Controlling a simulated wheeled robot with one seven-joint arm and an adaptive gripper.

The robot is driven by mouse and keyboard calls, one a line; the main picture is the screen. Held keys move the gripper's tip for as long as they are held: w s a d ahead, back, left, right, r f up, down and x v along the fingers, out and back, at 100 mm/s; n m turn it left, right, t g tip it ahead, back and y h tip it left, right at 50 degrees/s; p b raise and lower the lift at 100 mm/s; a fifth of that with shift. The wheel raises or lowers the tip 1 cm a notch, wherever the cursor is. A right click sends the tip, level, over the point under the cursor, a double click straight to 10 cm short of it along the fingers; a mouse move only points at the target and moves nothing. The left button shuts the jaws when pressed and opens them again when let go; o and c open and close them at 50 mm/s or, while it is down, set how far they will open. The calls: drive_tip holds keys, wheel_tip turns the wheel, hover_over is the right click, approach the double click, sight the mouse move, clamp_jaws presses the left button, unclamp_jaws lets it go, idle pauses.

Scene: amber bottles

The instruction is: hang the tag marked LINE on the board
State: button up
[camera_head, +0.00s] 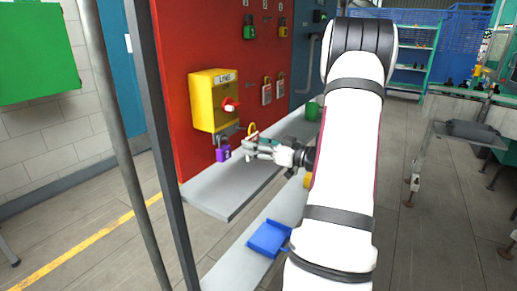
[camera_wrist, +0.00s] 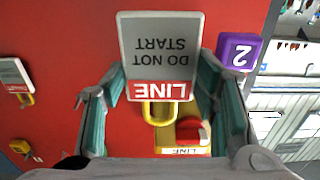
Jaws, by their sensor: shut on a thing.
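The tag marked LINE (camera_wrist: 158,50) is grey with a red band and reads DO NOT START. It appears upside down in the wrist view, with its yellow loop (camera_wrist: 147,113) towards the yellow box. My gripper (camera_head: 250,148) is shut on this tag, in front of the red board (camera_head: 205,45). The yellow box marked LINE (camera_head: 203,95) with a red switch (camera_head: 231,104) is on the board, above and left of my gripper. A purple padlock (camera_head: 222,153) marked 2 hangs below the box, just left of the tag. Whether the loop touches anything is unclear.
A grey shelf (camera_head: 225,197) runs below the board, with a green cup (camera_head: 313,111) at its far end. A blue tray (camera_head: 268,238) sits lower down. Other tags (camera_head: 266,92) and a green padlock (camera_head: 249,30) hang on the board. A dark post (camera_head: 160,130) stands at left.

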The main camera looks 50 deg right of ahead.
drive_tip(key=shift+w+a+f+b, duration=0.1)
drive_tip(key=shift+w+f+b, duration=0.15)
drive_tip(key=shift+w, duration=0.5)
drive_tip(key=shift+w+f+b, duration=0.1)
drive_tip(key=shift+w+b, duration=0.3)
drive_tip(key=shift+w, duration=0.3)
drive_tip(key=shift+w+a+f+b, duration=0.1)
drive_tip(key=shift+w+f+b, duration=0.15)
drive_tip(key=shift+w, duration=0.5)
drive_tip(key=o, duration=1.2)
drive_tip(key=s+d, duration=0.1)
drive_tip(key=s, duration=1.1)
